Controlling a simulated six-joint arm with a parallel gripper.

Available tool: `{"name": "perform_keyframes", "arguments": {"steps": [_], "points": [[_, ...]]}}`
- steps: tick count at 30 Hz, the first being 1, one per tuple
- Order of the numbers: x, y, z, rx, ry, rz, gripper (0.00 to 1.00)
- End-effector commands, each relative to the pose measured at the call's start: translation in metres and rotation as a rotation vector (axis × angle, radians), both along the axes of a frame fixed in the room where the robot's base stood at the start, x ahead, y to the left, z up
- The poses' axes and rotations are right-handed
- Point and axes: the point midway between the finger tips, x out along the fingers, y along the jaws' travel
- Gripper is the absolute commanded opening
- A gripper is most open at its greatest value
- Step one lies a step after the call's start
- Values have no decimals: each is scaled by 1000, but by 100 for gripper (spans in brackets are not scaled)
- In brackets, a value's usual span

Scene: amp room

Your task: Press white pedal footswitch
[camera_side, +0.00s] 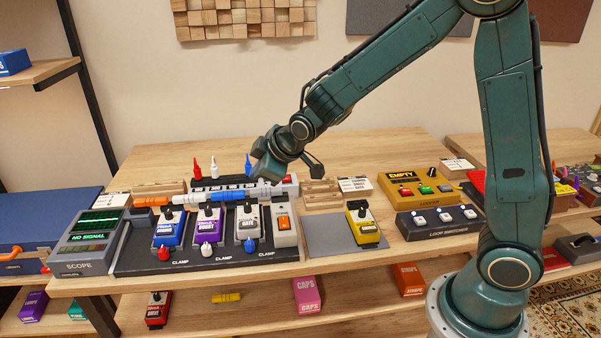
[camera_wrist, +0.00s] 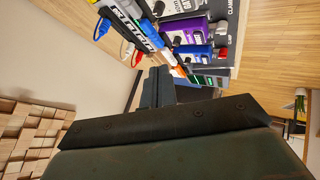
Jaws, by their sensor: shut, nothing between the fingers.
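The white pedal (camera_side: 248,223) stands on the dark board, right of a purple pedal (camera_side: 207,226) and a blue pedal (camera_side: 168,229). In the wrist view the white pedal (camera_wrist: 178,7) is partly cut off at the top edge. My gripper (camera_side: 266,172) is shut and empty, above and behind the white pedal, apart from it. Its dark fingers (camera_wrist: 157,88) also show in the wrist view.
Red, white and blue plugs stand behind the pedals, with blue-and-white cable parts (camera_side: 235,196) near my gripper. A scope (camera_side: 90,243) is at left. A yellow pedal (camera_side: 363,225) stands on a grey mat (camera_side: 330,236) at right. Bare table (camera_side: 390,150) lies at the back.

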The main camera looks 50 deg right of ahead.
Motion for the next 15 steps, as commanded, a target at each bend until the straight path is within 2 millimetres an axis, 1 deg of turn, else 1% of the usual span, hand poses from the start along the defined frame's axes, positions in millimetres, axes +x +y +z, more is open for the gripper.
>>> {"name": "perform_keyframes", "arguments": {"steps": [1,6,11,15], "points": [[7,2,-9,-13,-3,14,0],[23,5,-27,-52,-22,53,0],[31,7,-37,-73,-34,73,0],[33,8,-39,-80,-38,80,0]]}}
